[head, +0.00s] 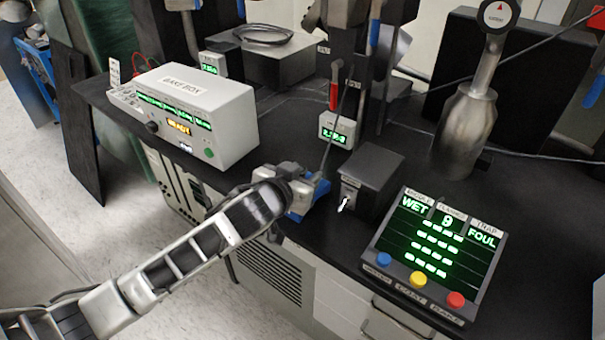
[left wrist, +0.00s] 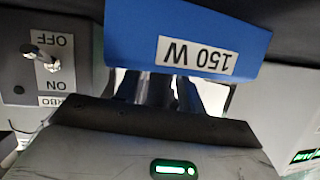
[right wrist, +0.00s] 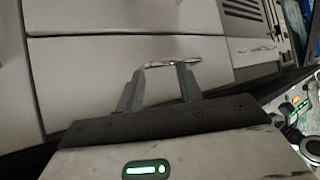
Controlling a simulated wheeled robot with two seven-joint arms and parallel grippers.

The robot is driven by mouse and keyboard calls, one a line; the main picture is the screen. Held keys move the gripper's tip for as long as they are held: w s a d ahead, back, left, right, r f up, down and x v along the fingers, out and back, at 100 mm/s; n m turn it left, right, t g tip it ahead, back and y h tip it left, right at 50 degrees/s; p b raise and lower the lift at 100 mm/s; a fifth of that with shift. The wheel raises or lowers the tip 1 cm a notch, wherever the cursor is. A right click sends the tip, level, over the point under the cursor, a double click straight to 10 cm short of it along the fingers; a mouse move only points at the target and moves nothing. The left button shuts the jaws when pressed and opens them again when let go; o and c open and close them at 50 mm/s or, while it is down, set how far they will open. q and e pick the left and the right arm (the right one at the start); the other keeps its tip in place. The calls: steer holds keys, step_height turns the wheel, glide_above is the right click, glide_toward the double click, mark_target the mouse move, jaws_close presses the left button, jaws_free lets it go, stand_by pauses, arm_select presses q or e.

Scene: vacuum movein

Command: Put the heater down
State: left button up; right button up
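The heater (head: 309,198) is a blue piece at the front of the black bench, left of the dark switch box. My left gripper (head: 292,185) covers much of it in the head view. In the left wrist view the heater (left wrist: 185,40) fills the upper middle, its "150 W" label upside down. My left fingers (left wrist: 168,90) are close together and run in under the blue piece, apparently shut on it; the contact is hidden. I cannot tell whether the heater touches the bench. My right gripper (right wrist: 160,90) is open and empty, facing drawer fronts, out of the head view.
The bake box (head: 190,110) stands to the left. The dark switch box (head: 370,180) is close on the right. A control panel (head: 436,246) with coloured buttons is at the front right. A small display (head: 337,130) stands behind. Little bench is free around the heater.

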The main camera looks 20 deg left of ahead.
arm_select(q)
steer(key=shift+r, duration=0.15)
steer(key=v, duration=1.1)
steer(key=s+d+f+g, duration=0.1)
steer(key=s+f, duration=0.6)
steer(key=f, duration=0.3)
steer(key=s+d+f+g, duration=0.1)
steer(key=s+f+g, duration=0.1)
steer(key=s+f, duration=0.5)
step_height(320, 180, down, 3)
steer(key=shift+s+d+f+g+h, duration=0.1)
steer(key=shift+s+d+g+h, duration=0.2)
steer(key=shift+s+h, duration=0.1)
steer(key=shift+w, duration=0.1)
